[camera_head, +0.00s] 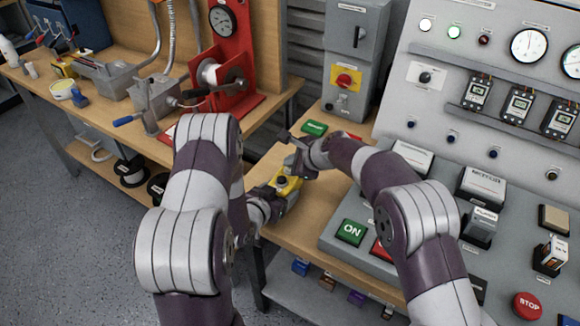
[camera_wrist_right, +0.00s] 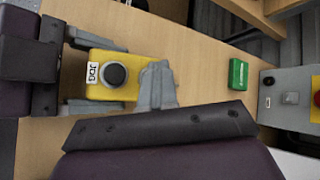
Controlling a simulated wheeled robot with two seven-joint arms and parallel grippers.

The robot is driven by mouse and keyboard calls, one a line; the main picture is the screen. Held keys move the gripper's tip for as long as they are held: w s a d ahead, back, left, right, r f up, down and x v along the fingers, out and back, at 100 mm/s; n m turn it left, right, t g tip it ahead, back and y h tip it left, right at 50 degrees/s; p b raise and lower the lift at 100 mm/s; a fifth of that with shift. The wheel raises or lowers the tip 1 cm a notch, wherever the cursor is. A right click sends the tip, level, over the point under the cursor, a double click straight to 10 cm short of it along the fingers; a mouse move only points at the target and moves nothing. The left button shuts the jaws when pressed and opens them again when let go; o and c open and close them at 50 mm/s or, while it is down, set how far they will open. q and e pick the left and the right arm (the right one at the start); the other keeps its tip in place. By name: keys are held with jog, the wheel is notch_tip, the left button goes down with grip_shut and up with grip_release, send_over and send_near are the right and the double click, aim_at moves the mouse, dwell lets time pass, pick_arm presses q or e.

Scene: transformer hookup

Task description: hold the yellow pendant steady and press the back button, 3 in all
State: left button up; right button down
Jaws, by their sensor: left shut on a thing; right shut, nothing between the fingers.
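The yellow pendant (camera_head: 293,191) is over the wooden bench, with a round black button on its top. In the right wrist view the pendant (camera_wrist_right: 135,92) shows this button (camera_wrist_right: 114,75) and a white label at its left end. My left gripper (camera_head: 272,203) is shut on the pendant from the left, one finger along each long side (camera_wrist_right: 120,76). My right gripper (camera_head: 298,167) is shut and empty over the pendant's far end. In the right wrist view its fingers (camera_wrist_right: 157,86) hide that end, including any second button. I cannot tell whether they touch it.
A green block (camera_head: 314,128) lies on the bench beyond the pendant. A grey switch box (camera_head: 345,95) stands behind it. The sloped grey console (camera_head: 335,236) with a green ON button (camera_head: 350,232) is close on the right. A red winch stand (camera_head: 230,35) is at the back left.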

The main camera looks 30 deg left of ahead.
jog(key=shift+r, duration=3.3)
dwell(0.4)
notch_tip(320, 180, up, 4)
jog(key=shift+f, duration=0.1)
jog(key=shift+f, duration=0.1)
jog(key=shift+f, duration=4.35)
jog(key=shift+f, duration=0.15)
